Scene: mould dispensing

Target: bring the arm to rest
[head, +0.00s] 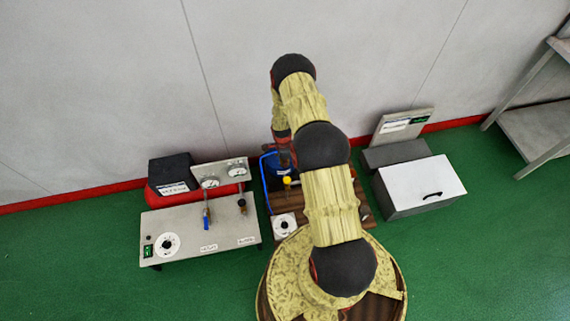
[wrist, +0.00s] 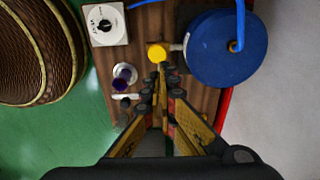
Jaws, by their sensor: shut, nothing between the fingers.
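My arm reaches from the lower middle of the head view up and toward the wall, bent at its joints. My gripper (wrist: 162,70) shows in the wrist view with its yellow and black fingers together and nothing between them. Its tips appear close to a yellow knob (wrist: 157,52); I cannot tell whether they touch it. The knob also shows in the head view (head: 287,180). In the head view the gripper is largely hidden by the arm and hard to make out.
A wooden board (wrist: 185,98) bears a blue round vessel (wrist: 228,60), a white dial box (wrist: 107,24) and a purple-topped fitting (wrist: 123,75). A gauge bench (head: 185,240) stands left, a grey box with white lid (head: 420,185) right. Green floor (head: 490,260) is clear at right.

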